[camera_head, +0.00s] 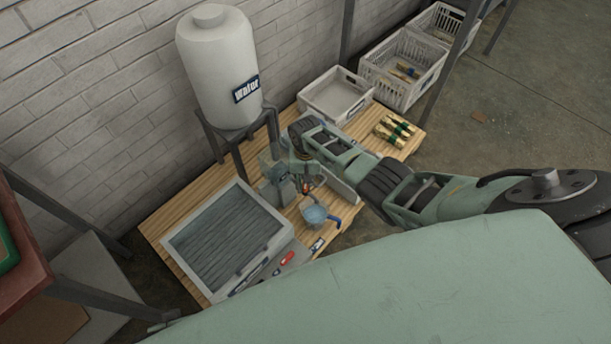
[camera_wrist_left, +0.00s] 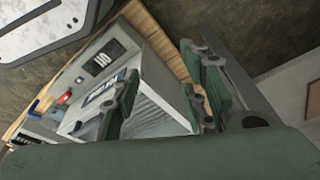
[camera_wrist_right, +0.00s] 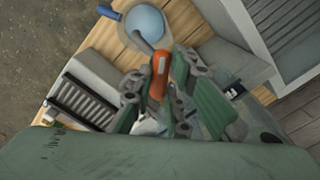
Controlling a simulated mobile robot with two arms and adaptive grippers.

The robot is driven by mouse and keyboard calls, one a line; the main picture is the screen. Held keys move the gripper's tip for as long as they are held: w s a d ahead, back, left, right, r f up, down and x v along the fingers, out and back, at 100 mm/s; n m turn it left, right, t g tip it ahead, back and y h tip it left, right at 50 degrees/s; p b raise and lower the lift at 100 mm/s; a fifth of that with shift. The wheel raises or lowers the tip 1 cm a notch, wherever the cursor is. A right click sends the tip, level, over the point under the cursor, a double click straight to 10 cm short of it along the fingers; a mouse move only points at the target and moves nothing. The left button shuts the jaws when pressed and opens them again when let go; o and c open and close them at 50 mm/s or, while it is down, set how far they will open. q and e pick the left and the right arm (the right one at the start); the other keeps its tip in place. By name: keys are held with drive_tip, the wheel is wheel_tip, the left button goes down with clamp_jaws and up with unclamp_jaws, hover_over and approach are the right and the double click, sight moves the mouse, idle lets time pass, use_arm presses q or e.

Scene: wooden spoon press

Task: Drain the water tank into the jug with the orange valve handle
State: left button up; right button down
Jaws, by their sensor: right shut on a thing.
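The white water tank (camera_head: 213,70), labelled "Water", stands on a dark metal frame against the wall. The jug (camera_head: 314,216) with a blue handle stands on the wooden platform below and in front of it. In the right wrist view the jug (camera_wrist_right: 145,24) holds pale blue water below a grey spout. My right gripper (camera_head: 306,182) is low by the tank's front, above the jug. The right wrist view shows its fingers closed around the orange valve handle (camera_wrist_right: 160,72). My left gripper (camera_wrist_left: 158,100) shows in its own wrist view, fingers apart and nothing between them.
A wide basin (camera_head: 222,240) with a slatted inside fills the platform's left part. A pale tray (camera_head: 336,97), bundled wooden pieces (camera_head: 394,130) and crates (camera_head: 402,70) lie right of the tank. A table (camera_head: 22,245) stands left.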

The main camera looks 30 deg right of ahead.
drive_tip(key=m+p, duration=0.1)
drive_tip(key=m, duration=0.2)
drive_tip(key=shift+r+m, duration=0.1)
drive_tip(key=shift+m, duration=0.2)
use_arm(q)
drive_tip(key=s+f, duration=0.3)
drive_tip(key=f, duration=0.4)
drive_tip(key=shift+s+a+p, duration=0.2)
drive_tip(key=shift+s+p, duration=0.05)
drive_tip(key=shift+p, duration=0.2)
use_arm(e)
drive_tip(key=shift+m, duration=2)
use_arm(q)
drive_tip(key=shift+s+f, duration=0.15)
drive_tip(key=shift+f, duration=0.05)
use_arm(e)
drive_tip(key=c, duration=1.7)
unclamp_jaws()
use_arm(q)
drive_tip(key=shift+d, duration=0.1)
use_arm(e)
wheel_tip(320, 180, up, 12)
drive_tip(key=shift+f, duration=0.1)
